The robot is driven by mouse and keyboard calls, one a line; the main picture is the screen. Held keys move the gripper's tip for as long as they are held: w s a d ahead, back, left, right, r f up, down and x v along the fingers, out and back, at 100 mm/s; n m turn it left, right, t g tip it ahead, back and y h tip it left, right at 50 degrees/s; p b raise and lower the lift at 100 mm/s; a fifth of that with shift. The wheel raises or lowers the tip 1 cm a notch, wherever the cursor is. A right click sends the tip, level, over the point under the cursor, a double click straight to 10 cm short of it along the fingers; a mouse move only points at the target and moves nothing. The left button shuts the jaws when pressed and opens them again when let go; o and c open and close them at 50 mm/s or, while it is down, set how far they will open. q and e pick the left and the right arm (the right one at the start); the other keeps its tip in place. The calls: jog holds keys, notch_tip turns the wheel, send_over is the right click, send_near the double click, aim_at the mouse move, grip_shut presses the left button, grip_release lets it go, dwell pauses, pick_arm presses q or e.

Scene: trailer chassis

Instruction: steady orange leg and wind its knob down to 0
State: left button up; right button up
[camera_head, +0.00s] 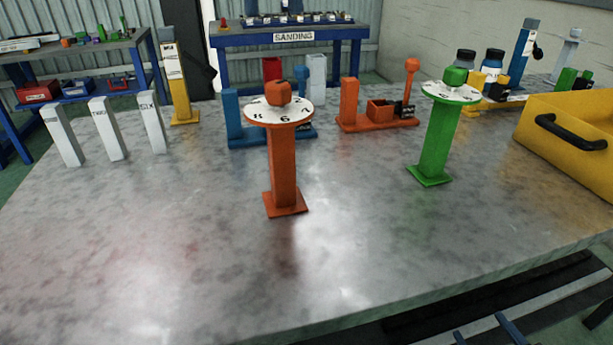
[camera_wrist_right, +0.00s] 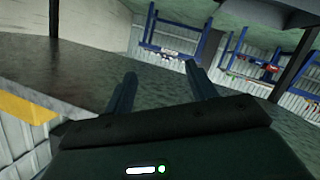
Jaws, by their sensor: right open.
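The orange leg (camera_head: 283,172) stands upright on its square foot near the middle of the grey table in the head view. A white round dial (camera_head: 258,112) with dark numerals tops it. Its orange knob (camera_head: 278,92) sits on the dial; I cannot tell which number it points to. No gripper touches the leg or knob. My right gripper (camera_wrist_right: 160,69) is open and empty in the right wrist view, with its two fingers apart. Two blue bars at the bottom right of the head view may be its fingers. My left gripper is not in view.
A green leg (camera_head: 436,142) with its own dial stands to the right. A blue fixture (camera_head: 238,130) and an orange fixture (camera_head: 375,122) stand behind. White posts (camera_head: 108,130) stand left, a yellow bin (camera_head: 570,145) right. The table's front is clear.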

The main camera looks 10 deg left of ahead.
jog(key=w+d+r+n+t+h, duration=0.1)
jog(key=w+d+r+n+h, duration=0.25)
jog(key=d+r, duration=0.6)
jog(key=w+d+r+n+t+h, duration=0.2)
jog(key=w+d+r+h, duration=0.3)
jog(key=d, duration=0.7)
jog(key=a+r+n+t+y, duration=0.5)
jog(key=a+r+n+y, duration=0.9)
jog(key=r, duration=0.3)
jog(key=w+a+f+g+h, duration=0.2)
jog(key=w+a+f+h, duration=0.15)
jog(key=a, duration=0.55)
jog(key=n+g+y, duration=0.3)
jog(key=n, duration=0.4)
send_near(283, 146)
jog(key=w+d+r, duration=0.2)
jog(key=w+d, duration=0.4)
jog(key=d, duration=0.2)
jog(key=s+a+f+n, duration=0.1)
jog(key=s+a+n, duration=0.6)
jog(key=shift+g, duration=0.4)
jog(key=x, duration=1.3)
jog(key=shift+a+f, duration=0.1)
jog(key=shift+a, duration=0.1)
